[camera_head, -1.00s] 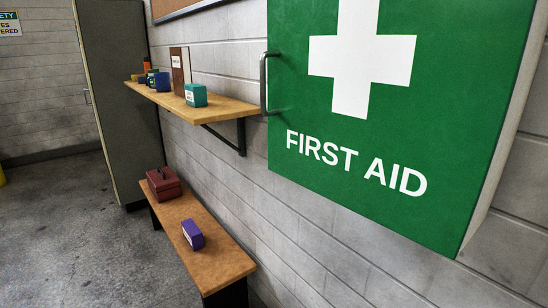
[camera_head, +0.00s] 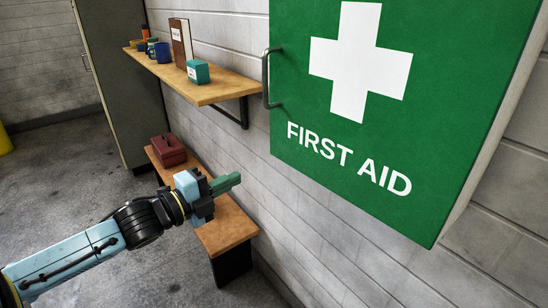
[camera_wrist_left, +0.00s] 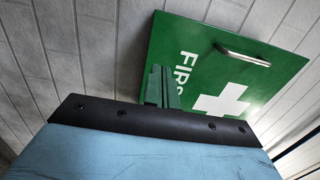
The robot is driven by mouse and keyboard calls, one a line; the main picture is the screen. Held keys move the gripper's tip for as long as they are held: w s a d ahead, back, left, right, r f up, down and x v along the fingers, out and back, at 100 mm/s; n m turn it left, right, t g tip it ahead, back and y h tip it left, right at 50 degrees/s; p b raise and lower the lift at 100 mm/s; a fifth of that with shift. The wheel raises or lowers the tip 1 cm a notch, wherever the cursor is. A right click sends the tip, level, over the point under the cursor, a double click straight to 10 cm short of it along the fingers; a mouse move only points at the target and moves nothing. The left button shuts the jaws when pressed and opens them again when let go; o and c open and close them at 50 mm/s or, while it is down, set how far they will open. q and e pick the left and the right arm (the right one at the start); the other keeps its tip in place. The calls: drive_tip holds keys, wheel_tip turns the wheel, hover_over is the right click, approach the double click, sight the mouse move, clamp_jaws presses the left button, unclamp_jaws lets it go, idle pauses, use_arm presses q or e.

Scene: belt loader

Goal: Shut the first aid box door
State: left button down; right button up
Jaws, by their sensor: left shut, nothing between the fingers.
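The green first aid box (camera_head: 345,130) hangs on the wall at the right of the head view. Its door carries a white cross and the words FIRST AID, and looks flush with the box body. A metal handle (camera_head: 266,80) is on the door's left edge. My left gripper (camera_head: 238,181) is shut and empty, below and left of the box, apart from it. In the left wrist view the door (camera_wrist_left: 205,60) and its handle (camera_wrist_left: 243,54) lie beyond the shut fingers (camera_wrist_left: 161,88). My right gripper is not in view.
A wooden wall shelf (camera_head: 225,88) with a teal box (camera_head: 198,72), a blue mug (camera_head: 162,52) and other items is left of the box. A bench (camera_head: 225,230) with a dark red case (camera_head: 168,151) stands below. A tall cabinet (camera_head: 115,85) is at the back left.

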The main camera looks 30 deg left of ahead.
sight(284, 155)
use_arm(q)
drive_tip(key=p+x, duration=0.1)
drive_tip(key=x, duration=1.2)
drive_tip(key=shift+f, duration=0.1)
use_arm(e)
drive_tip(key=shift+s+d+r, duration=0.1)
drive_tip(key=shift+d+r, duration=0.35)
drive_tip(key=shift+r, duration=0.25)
